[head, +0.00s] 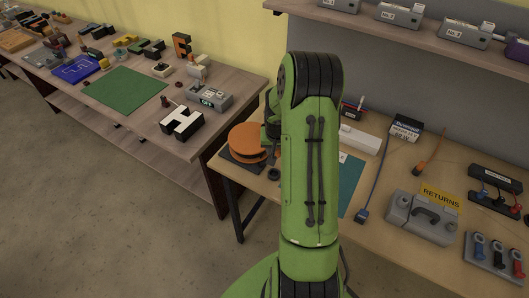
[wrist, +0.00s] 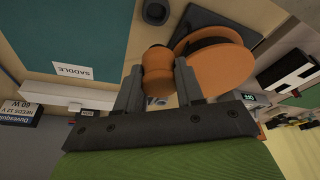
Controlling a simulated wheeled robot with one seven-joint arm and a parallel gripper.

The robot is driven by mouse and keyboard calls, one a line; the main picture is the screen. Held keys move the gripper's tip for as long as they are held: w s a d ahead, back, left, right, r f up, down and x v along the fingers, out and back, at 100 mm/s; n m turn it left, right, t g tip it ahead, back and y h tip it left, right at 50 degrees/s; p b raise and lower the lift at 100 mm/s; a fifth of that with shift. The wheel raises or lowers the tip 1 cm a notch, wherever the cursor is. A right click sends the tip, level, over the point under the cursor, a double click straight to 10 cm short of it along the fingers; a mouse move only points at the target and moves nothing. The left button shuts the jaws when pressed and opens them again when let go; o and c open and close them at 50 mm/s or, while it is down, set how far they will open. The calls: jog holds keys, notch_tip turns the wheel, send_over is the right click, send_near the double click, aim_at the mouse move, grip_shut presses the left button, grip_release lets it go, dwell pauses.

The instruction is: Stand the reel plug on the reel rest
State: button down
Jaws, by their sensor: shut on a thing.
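In the wrist view my gripper (wrist: 160,80) is shut on a small rounded orange-brown piece, which I take for the reel plug (wrist: 157,62). It sits upright between the two grey fingers. Beside it is a large orange reel (wrist: 225,68), which also shows in the head view (head: 247,142) on a dark pad (head: 228,156). A small black round cup (wrist: 155,12) stands apart from the held piece. It may be the reel rest, but I cannot tell for sure; it also shows in the head view (head: 273,174). My arm hides the gripper and the plug there.
A teal mat (head: 350,184) with a SADDLE card (wrist: 73,70) lies beside the gripper. A white bar (head: 361,138), a small Duvequist box (head: 405,128), a grey returns case (head: 422,216) and cables stand to the right. A second bench (head: 215,125) is at left.

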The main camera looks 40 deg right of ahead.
jog(key=shift+f+b, duration=0.25)
jog(key=shift+b, duration=0.2)
notch_tip(320, 180, down, 8)
jog(key=b, duration=0.7)
jog(key=shift+w+r, duration=0.1)
jog(key=shift+r, duration=0.05)
jog(key=shift+b, duration=0.65)
dwell(0.3)
jog(key=shift+f+b, duration=0.3)
jog(key=shift+f, duration=0.1)
jog(key=shift+f+b, duration=0.7)
jog(key=shift+f, duration=0.05)
jog(key=c, duration=0.6)
grip_release()
jog(key=shift+r, duration=0.15)
jog(key=shift+p+v, duration=2.3)
jog(key=shift+v, duration=1.65)
